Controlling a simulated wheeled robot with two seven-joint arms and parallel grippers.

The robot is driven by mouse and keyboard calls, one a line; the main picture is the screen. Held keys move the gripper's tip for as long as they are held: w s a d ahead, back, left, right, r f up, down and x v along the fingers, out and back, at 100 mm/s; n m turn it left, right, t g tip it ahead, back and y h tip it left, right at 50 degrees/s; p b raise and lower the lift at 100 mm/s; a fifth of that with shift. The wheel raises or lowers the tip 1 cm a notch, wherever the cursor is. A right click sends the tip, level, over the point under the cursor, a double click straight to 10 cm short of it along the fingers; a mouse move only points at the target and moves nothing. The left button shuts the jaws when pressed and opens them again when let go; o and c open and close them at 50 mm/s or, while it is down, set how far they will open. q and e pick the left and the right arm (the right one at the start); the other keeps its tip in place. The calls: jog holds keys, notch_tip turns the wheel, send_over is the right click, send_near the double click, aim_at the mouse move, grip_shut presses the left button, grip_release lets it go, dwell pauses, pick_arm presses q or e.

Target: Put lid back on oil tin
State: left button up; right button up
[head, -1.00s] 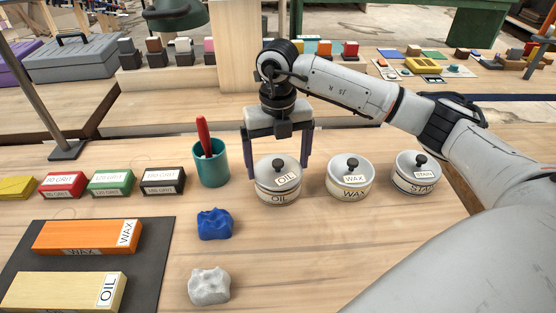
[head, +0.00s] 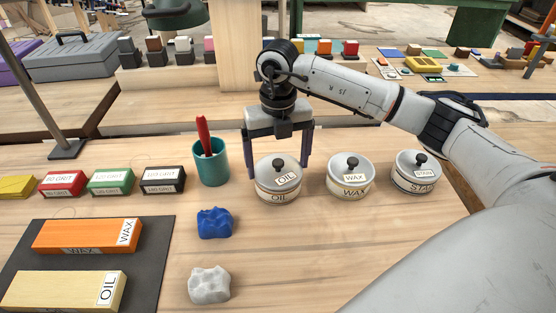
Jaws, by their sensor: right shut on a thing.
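The oil tin (head: 268,195) is a round, pale tin labelled OIL on the bench. Its grey lid (head: 290,168), with a black knob and an OIL label, is over the tin's mouth and looks seated on it, a little tilted towards me. My right gripper (head: 279,168) comes down from above and behind the tin, one dark finger on each side of the lid. It is shut on the lid, with the fingertips partly hidden behind the tin. My left gripper is not in view.
The lidded wax tin (head: 353,194) and stain tin (head: 417,187) stand to the right. A teal cup (head: 212,170) with a red-handled tool is close on the left. Blue (head: 214,224) and white (head: 209,285) lumps lie in front. The bench's front middle is clear.

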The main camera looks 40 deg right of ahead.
dwell(0.4)
jog(key=o, duration=0.8)
jog(key=shift+r+p, duration=2.65)
jog(key=shift+r, duration=0.9)
grip_shut()
